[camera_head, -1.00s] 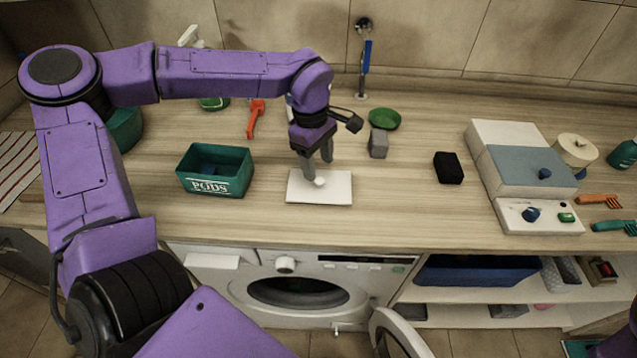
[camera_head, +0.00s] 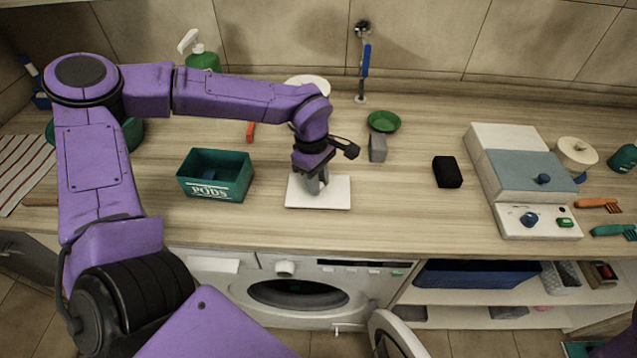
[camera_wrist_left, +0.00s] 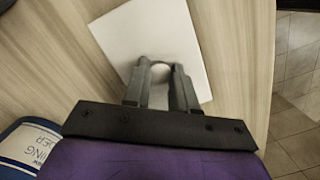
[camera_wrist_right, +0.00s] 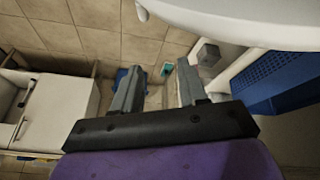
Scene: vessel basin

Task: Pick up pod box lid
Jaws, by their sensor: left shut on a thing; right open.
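The pod box lid (camera_head: 336,194) is a flat white square panel lying on the counter, with a round knob in its middle. My left gripper (camera_head: 315,186) is directly above it, pointing down. In the left wrist view, the left gripper (camera_wrist_left: 160,75) is shut on the lid's white knob (camera_wrist_left: 160,70), and the lid (camera_wrist_left: 140,30) lies under the fingers. The green pod box (camera_head: 216,176), marked PODS, stands open to the left of the lid with something blue inside. My right gripper (camera_wrist_right: 156,90) is open and empty, away from the counter, above the floor.
A grey block (camera_head: 377,148), a green dish (camera_head: 384,121) and a black block (camera_head: 447,172) stand right of the lid. A white and blue appliance (camera_head: 525,170) is further right. The washing machine (camera_head: 300,290) is under the counter, its door open. The counter between box and lid is clear.

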